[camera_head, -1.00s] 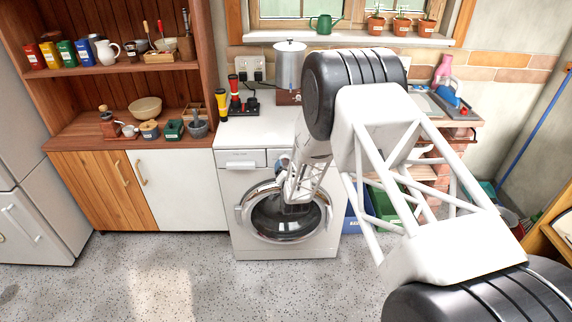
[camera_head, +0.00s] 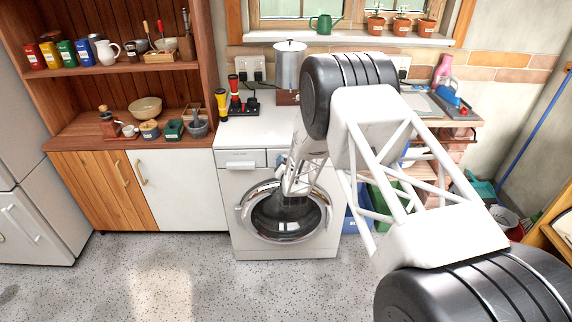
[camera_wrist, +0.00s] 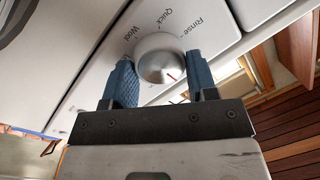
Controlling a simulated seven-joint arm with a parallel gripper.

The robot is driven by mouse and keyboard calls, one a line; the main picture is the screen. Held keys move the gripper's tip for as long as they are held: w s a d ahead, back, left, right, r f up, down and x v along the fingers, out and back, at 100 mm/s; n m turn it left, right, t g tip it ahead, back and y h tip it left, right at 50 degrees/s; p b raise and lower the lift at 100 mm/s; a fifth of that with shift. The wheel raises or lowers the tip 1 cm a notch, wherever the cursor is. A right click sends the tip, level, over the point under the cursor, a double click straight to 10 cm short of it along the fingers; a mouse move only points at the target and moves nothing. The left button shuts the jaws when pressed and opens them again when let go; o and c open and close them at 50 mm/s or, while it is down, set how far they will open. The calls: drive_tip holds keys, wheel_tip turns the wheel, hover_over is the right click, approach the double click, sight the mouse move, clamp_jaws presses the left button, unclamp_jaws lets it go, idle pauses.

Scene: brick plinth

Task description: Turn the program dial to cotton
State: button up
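The program dial (camera_wrist: 160,60) is a round silver knob on the washing machine's (camera_head: 237,220) white front panel. In the wrist view its red mark points down and slightly right, toward my gripper's body. The labels Wool, Quick and Rinse show around its far side; no Cotton label is visible. My gripper (camera_wrist: 161,72) is open, with one blue finger on each side of the dial. The fingertips lie close to its rim; I cannot tell if either touches. In the head view my wrist mostly hides the dial.
The washing machine's round glass door (camera_head: 285,212) is closed below the panel. A detergent drawer (camera_head: 241,160) is left of the dial. A white cupboard (camera_head: 176,190) is to the left.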

drive_tip(key=shift+c, duration=1.4)
drive_tip(key=shift+m, duration=0.5)
drive_tip(key=shift+f+m+t, duration=0.15)
drive_tip(key=shift+m+t, duration=0.25)
drive_tip(key=shift+m, duration=3.7)
drive_tip(key=o, duration=0.9)
drive_tip(key=shift+s, duration=0.15)
